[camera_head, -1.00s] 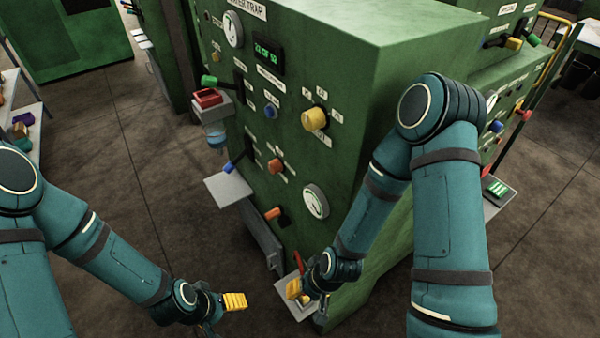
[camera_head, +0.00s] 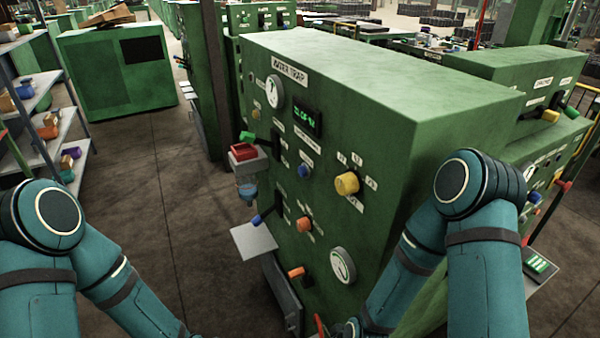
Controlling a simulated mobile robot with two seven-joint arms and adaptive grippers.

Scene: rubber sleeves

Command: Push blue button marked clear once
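The tall green machine labelled WATER TRAP (camera_head: 380,90) stands in front of me. A round blue button (camera_head: 303,171) sits on its front panel, below the lit green display (camera_head: 307,120) and left of a yellow knob (camera_head: 346,183). The small labels near it are too small to read, so I cannot confirm which says clear. My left arm runs down to the bottom edge, and its gripper is out of the frame. My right arm comes down in front of the machine's right side, and its gripper is also below the frame. Neither arm touches the blue button.
The panel also carries an orange knob (camera_head: 304,224), a blue-tipped lever (camera_head: 261,218), gauges and a red tray (camera_head: 243,152) on a ledge. A plate (camera_head: 254,241) juts out at left. Shelves (camera_head: 50,125) stand far left. Floor between is clear.

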